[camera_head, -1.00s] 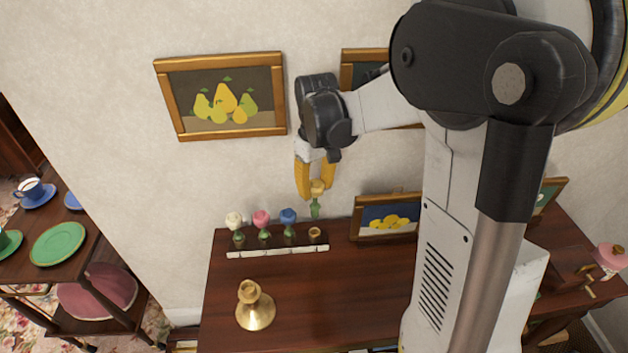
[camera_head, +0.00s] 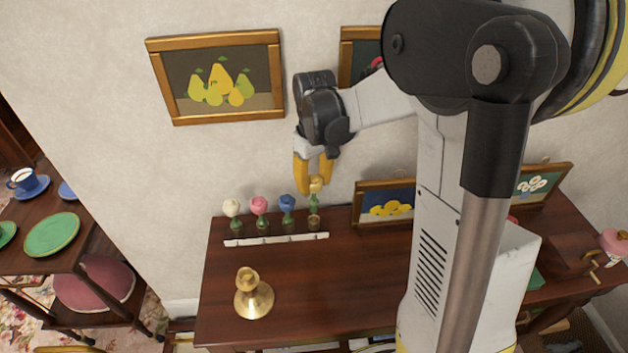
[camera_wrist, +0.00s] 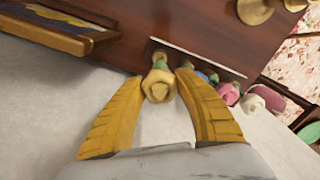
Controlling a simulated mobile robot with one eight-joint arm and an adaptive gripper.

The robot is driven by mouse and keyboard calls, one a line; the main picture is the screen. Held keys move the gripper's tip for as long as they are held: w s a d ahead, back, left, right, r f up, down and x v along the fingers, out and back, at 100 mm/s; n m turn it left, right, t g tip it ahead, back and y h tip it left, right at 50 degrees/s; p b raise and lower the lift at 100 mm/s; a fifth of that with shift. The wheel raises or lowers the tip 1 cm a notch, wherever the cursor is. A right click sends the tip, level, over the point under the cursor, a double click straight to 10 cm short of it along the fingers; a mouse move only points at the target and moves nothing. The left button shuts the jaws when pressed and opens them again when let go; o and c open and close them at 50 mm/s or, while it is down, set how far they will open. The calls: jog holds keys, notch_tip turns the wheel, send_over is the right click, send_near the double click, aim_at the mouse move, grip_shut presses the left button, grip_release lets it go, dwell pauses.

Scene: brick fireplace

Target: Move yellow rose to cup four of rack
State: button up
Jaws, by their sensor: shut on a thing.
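My gripper (camera_head: 315,184) is shut on the yellow rose (camera_head: 317,183), above the right end of the rack. The rose is upright, with its green stem pointing down to the rightmost cup (camera_head: 314,223); I cannot tell how far the stem is inside it. The rack (camera_head: 276,239) has a white front strip and stands at the back of the wooden table. White (camera_head: 232,208), pink (camera_head: 259,205) and blue (camera_head: 287,203) roses stand in its other cups. In the wrist view the yellow rose (camera_wrist: 159,86) lies between the yellow fingers (camera_wrist: 158,100), its stem at a cup.
A brass candlestick (camera_head: 253,295) stands on the table in front of the rack. A framed lemon picture (camera_head: 386,207) leans close to the rack's right. Framed pears (camera_head: 220,80) hang on the wall behind. The middle of the table is clear.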

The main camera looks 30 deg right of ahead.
aim_at(314, 203)
jog(key=shift+f+b, duration=0.6)
jog(key=shift+f, duration=0.55)
jog(key=shift+f+b, duration=1.45)
jog(key=shift+f, duration=0.6)
dwell(0.3)
jog(key=o, duration=1)
notch_tip(314, 203, up, 12)
jog(key=shift+r, duration=0.1)
